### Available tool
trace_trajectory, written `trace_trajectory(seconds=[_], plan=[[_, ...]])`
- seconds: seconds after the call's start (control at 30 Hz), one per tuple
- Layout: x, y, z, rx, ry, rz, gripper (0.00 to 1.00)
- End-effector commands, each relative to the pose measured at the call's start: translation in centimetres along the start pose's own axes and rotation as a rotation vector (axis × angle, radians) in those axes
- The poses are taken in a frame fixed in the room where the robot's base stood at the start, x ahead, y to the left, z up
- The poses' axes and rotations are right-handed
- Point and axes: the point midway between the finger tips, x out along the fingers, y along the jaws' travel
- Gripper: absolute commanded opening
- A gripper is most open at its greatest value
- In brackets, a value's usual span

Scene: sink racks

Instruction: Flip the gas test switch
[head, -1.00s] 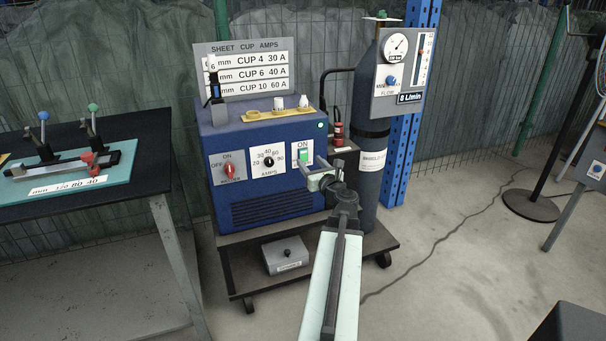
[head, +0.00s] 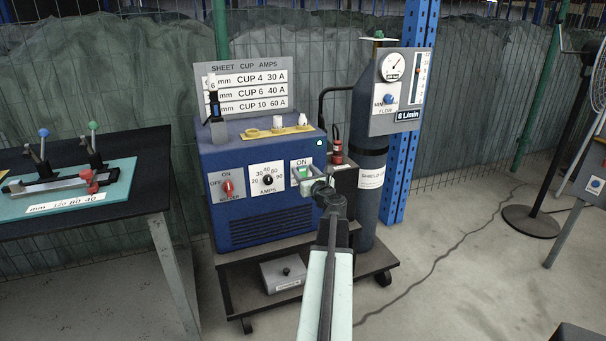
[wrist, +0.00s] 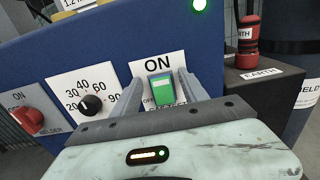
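The switch (wrist: 161,91) is a green rocker on a white plate marked ON above and OFF at its left, on the front of the blue welder box. In the head view it shows as a small green patch (head: 303,172), partly covered by my gripper (head: 312,185). In the wrist view my gripper (wrist: 161,78) is open, with one finger at each side of the switch and nothing held. I cannot tell whether a finger touches the switch.
Left of the switch are a black AMPS dial (wrist: 91,104) and a red welder knob (wrist: 29,120). A lit green lamp (wrist: 200,4) is above. A grey gas cylinder (head: 367,150) and a red EARTH plug (wrist: 248,42) stand to the right. A workbench (head: 90,220) is at left.

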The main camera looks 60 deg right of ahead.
Motion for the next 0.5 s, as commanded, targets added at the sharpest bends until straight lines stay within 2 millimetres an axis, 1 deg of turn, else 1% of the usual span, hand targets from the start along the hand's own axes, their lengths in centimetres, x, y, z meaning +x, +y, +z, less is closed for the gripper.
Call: trace_trajectory(seconds=[0.03, 0.07, 0.1, 0.17, 0.27, 0.37, 0.5], plan=[[0.0, 0.0, 0.0, 0.000, 0.000, 0.000, 0.36], [0.0, 0.0, 0.0, 0.000, 0.000, 0.000, 0.28], [0.0, 0.0, 0.0, 0.000, 0.000, 0.000, 0.17], [0.0, 0.0, 0.0, 0.000, 0.000, 0.001, 0.00], [0.0, 0.1, -0.1, 0.000, -0.001, 0.001, 0.00], [0.0, 0.1, -0.6, 0.001, -0.022, 0.003, 0.00], [-0.1, 0.2, -1.5, 0.002, -0.108, 0.004, 0.00]])
